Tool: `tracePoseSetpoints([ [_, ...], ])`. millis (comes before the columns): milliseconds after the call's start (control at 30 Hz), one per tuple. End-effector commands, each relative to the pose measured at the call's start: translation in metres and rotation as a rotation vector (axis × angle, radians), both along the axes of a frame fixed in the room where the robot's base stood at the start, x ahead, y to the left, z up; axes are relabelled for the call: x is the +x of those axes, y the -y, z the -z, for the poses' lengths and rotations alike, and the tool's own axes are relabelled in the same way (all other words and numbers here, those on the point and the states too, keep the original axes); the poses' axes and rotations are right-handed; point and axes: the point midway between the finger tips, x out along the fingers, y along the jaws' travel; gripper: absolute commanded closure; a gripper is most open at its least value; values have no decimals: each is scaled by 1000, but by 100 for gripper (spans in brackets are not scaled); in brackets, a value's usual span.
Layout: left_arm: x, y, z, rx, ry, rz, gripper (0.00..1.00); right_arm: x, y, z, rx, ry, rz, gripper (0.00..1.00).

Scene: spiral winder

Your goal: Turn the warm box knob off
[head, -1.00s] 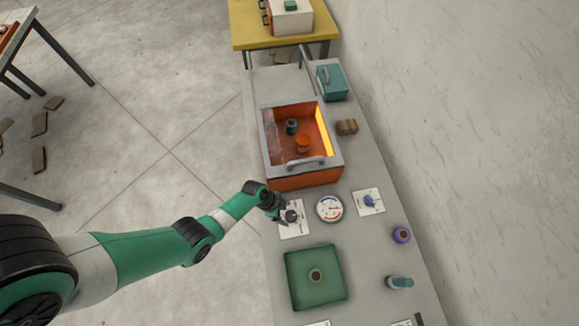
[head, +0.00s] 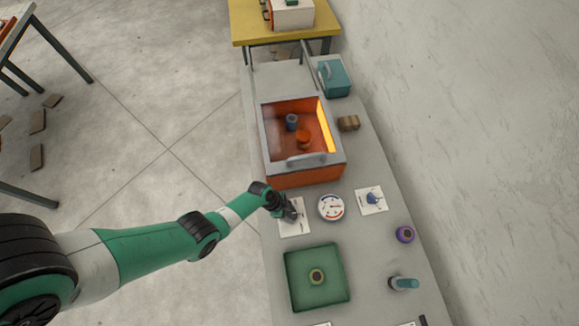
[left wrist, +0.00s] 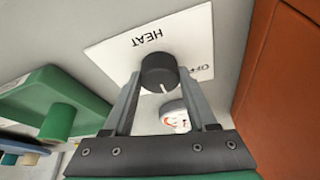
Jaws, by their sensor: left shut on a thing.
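The dark round knob (left wrist: 158,70) with a white pointer line sits on a white plate (left wrist: 110,50) marked HEAT, with more lettering partly hidden at the right in the left wrist view. My left gripper (head: 294,215) is over this plate in the head view and hides most of the knob there. In the left wrist view its two fingers are closed on opposite sides of the knob. The pointer line faces toward the gripper's palm. The orange warm box (head: 305,176) stands just behind the plate, open on top, with a glowing strip inside. My right gripper is out of view.
A round gauge (head: 331,207) lies just right of the plate. A blue knob on its own plate (head: 361,209) is further right. A green tray (head: 289,285) is in front. A purple spool (head: 405,234) and a teal-topped item (head: 404,283) stand near the right edge.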

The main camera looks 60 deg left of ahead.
Motion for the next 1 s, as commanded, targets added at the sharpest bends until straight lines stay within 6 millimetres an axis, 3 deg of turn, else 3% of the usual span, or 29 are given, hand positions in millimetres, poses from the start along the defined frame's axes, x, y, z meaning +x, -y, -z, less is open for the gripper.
tracePoseSetpoints([
  [467, -1, 1, 0, 1, -1, -78, 98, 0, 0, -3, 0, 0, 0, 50],
  [1000, -2, 4, 0, 3, 0, -518, 98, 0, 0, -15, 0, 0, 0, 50],
])
